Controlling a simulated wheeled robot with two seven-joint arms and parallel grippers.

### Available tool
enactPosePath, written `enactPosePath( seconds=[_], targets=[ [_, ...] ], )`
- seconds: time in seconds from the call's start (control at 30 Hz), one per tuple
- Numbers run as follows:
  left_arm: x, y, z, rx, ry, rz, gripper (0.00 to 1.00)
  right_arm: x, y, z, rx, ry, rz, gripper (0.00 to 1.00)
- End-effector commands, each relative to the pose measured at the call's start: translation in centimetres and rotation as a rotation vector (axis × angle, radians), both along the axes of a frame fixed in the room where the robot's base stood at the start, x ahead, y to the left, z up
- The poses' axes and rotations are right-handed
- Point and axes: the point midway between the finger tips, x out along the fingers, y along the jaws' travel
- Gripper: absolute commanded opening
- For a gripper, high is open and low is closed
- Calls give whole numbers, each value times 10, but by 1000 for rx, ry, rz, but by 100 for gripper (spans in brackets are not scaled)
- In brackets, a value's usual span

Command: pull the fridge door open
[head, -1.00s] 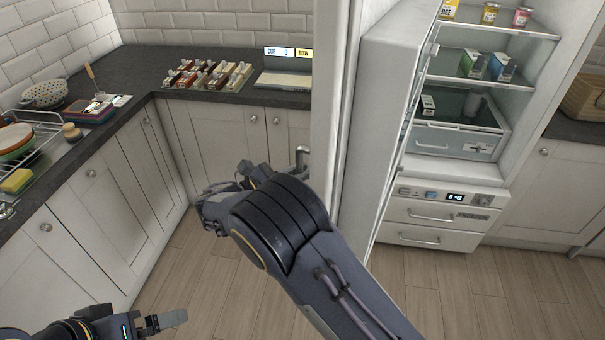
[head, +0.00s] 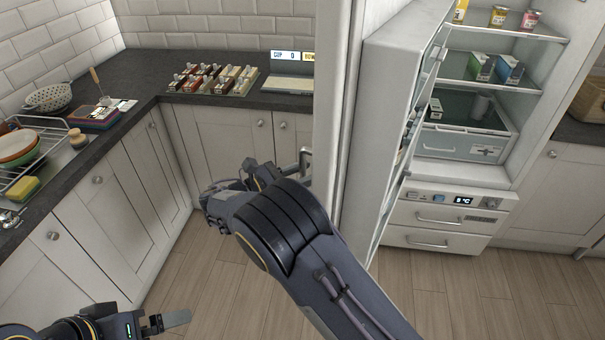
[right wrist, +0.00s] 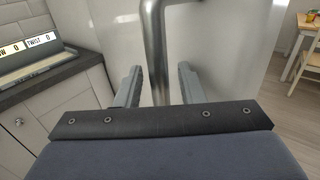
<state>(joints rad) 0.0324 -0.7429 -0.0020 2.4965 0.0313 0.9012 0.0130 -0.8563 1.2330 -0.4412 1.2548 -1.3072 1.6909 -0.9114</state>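The white fridge door (head: 378,115) stands open at an angle in the head view, with its shelved inner side facing right toward the fridge interior (head: 485,100). Its metal handle (head: 304,158) is on the outer face, partly hidden by my right arm. In the right wrist view the handle bar (right wrist: 153,35) runs down between the two fingers of my right gripper (right wrist: 160,72). The fingers are apart, with a gap showing on each side of the bar. My left gripper (head: 175,319) is low at the bottom left, away from the door; its finger spacing is unclear.
A dark worktop (head: 140,83) with a dish rack (head: 38,155) and a tray of small items (head: 212,80) lies left. Cabinets run beneath it. The freezer drawers (head: 437,218) are below the fridge. Wooden floor (head: 470,290) is clear in front.

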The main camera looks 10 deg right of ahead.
Motion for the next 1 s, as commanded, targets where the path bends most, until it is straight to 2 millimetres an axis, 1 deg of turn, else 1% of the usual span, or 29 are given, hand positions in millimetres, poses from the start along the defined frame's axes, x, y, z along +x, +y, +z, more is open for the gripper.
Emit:
enactPosePath(
  seconds=[0.27,0.37,0.6,0.7,0.83,1.0],
  targets=[
    [0,0,-1,0,0,0,100,-1,3,-2,1,3,3,35],
    [0,0,-5,0,0,0,100,-5,13,-3,1,1,4,35],
    [0,0,-17,0,0,0,100,-20,51,-4,1,-1,4,35],
    [0,0,-20,0,0,0,100,-25,64,-3,1,0,3,35],
    [0,0,-21,0,0,0,100,-29,72,-2,1,1,2,35],
    [0,0,-21,0,0,0,100,-29,73,-1,0,2,1,35]
  ],
)
